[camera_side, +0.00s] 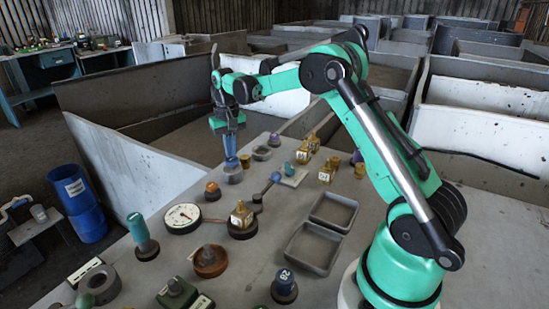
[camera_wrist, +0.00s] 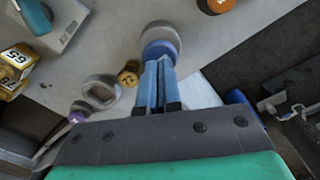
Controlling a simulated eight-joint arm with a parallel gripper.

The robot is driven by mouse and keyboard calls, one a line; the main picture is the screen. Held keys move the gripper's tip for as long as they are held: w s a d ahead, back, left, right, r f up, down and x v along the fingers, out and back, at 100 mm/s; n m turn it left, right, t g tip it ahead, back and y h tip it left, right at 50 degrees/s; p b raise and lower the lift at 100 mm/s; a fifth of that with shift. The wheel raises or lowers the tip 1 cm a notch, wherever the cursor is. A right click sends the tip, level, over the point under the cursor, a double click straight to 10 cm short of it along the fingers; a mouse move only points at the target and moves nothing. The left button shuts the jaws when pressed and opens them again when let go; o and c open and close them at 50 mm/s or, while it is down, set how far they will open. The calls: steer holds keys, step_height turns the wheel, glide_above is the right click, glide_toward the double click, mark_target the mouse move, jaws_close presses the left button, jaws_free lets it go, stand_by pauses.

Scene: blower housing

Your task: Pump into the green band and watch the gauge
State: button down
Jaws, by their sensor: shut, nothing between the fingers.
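The round white gauge (camera_side: 183,217) lies face up on the bench in the side view, left of the middle. It has a dark rim and small red marks; its needle reading and any green band are too small to tell. A short grey cylinder (camera_side: 233,174) stands farther back, below my gripper (camera_side: 231,161). In the wrist view my blue fingers (camera_wrist: 158,62) are shut together, empty, with their tips over or against a round blue-topped piece (camera_wrist: 160,47) with a grey part beside it. Whether they touch it, I cannot tell.
An orange-topped knob (camera_side: 212,191) stands between the cylinder and gauge. A brass block (camera_side: 241,215) on a dark round base and a blue-ended lever (camera_side: 275,178) are to the right. Two grey trays (camera_side: 312,249) lie nearer. Several brass pieces (camera_side: 326,173) stand farther right.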

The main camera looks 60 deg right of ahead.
stand_by(0.5)
steer(key=shift+r, duration=3)
steer(key=shift+s+a+r, duration=0.1)
steer(key=shift+a+r, duration=0.15)
steer(key=s+a+n+t, duration=0.6)
steer(key=s+a+t, duration=0.1)
steer(key=s+a, duration=0.8)
